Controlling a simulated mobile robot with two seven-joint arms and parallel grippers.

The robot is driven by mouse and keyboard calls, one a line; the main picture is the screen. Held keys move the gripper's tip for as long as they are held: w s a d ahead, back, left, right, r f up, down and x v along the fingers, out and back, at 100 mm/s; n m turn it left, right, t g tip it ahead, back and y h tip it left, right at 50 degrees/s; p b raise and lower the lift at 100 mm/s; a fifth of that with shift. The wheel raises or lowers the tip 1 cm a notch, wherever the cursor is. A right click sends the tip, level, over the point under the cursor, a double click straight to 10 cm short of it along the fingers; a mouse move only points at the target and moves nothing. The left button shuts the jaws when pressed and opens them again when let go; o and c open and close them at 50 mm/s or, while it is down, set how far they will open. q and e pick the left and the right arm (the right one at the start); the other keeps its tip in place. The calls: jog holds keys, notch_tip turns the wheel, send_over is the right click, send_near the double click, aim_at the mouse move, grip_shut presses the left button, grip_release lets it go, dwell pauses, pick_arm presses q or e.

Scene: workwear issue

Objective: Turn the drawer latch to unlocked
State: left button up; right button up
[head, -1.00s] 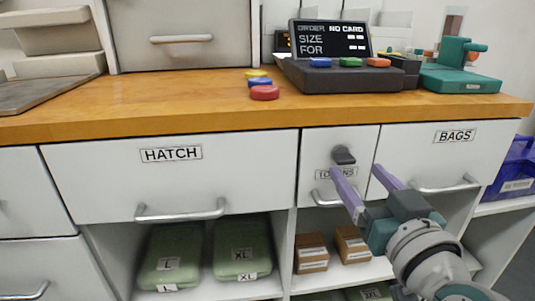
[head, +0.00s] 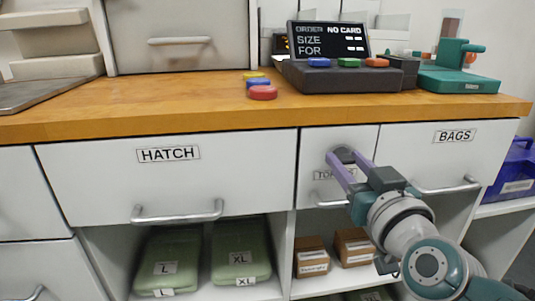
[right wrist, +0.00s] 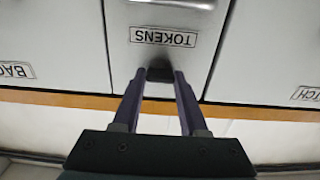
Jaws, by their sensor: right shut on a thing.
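The drawer latch is a dark grey knob (head: 343,152) on the upper front of the small middle drawer (head: 311,155). In the right wrist view the dark latch (right wrist: 160,74) sits between the fingertips, beside the TOKENS label (right wrist: 162,37). My right gripper (head: 345,161) has its purple fingers on either side of the latch, shut on it. In the head view the fingers and hand cover part of the TOKENS label. Which way the latch is turned is hard to tell. My left gripper is not in view.
The HATCH drawer (head: 80,170) is to the left and the BAGS drawer (head: 410,148) to the right, each with a bar handle. The wooden counter (head: 180,108) overhangs above, bearing coloured discs and an order console (head: 350,77). Shelves below hold green packs and brown boxes.

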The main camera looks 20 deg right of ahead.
grip_shut()
jog(key=shift+m, duration=0.3)
jog(key=m, duration=0.2)
jog(key=shift+m, duration=0.4)
jog(key=m, duration=0.3)
jog(key=shift+m+p, duration=0.3)
jog(key=m, duration=0.5)
jog(key=shift+d+f, duration=0.1)
jog(key=m+b, duration=0.1)
jog(key=m, duration=0.4)
jog(key=shift+m, duration=0.4)
jog(key=o, duration=0.7)
grip_release()
